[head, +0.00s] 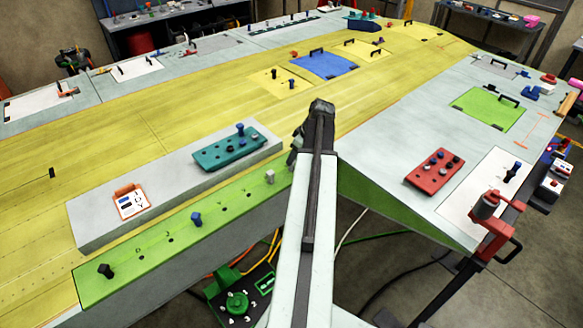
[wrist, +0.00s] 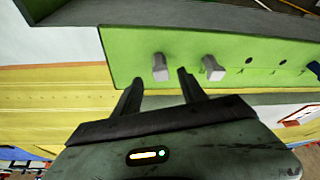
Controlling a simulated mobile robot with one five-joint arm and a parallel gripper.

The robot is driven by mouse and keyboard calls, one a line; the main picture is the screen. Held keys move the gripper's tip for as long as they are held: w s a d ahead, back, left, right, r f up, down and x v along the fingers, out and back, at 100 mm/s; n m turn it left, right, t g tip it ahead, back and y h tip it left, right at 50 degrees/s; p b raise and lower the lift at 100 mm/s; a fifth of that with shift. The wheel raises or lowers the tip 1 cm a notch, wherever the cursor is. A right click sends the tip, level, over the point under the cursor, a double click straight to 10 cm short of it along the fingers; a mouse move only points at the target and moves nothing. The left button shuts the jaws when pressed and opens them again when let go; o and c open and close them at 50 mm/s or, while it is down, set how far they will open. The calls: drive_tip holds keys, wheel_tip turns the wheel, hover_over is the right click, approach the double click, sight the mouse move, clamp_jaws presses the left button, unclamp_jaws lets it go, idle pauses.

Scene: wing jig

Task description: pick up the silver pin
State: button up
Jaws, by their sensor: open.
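Two silver pins stand upright in the green strip in the wrist view. The left silver pin (wrist: 160,67) shows in the gap between my fingertips; the right silver pin (wrist: 213,69) is just outside the right finger. I cannot tell how far the fingertips are from the left pin. My gripper (wrist: 159,80) is open and empty. In the head view one silver pin (head: 270,177) shows near the right end of the green strip (head: 122,275). My gripper (head: 296,150) is just right of it, partly behind my arm, which hides the strip's end.
A blue pin (head: 196,218) and a black pin (head: 105,270) stand further left on the strip, with empty holes between. A raised grey block (head: 165,185) behind the strip carries a teal pin block (head: 229,148) and an orange-edged tag (head: 131,202). A red block (head: 433,171) lies to the right.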

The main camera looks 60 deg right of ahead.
drive_tip(key=b+x, duration=0.4)
drive_tip(key=x, duration=0.1)
drive_tip(key=shift+s+a+f, duration=0.1)
drive_tip(key=shift+s, duration=0.05)
drive_tip(key=shift+r, duration=0.2)
clamp_jaws()
drive_tip(key=shift+r+p, duration=0.65)
drive_tip(key=shift+p, duration=0.1)
drive_tip(key=p+v, duration=0.2)
drive_tip(key=shift+r+p, duration=0.35)
drive_tip(key=shift+r, duration=0.1)
drive_tip(key=s+d+p, duration=0.1)
drive_tip(key=s+d, duration=0.2)
drive_tip(key=s, duration=1.2)
drive_tip(key=shift+r, duration=0.5)
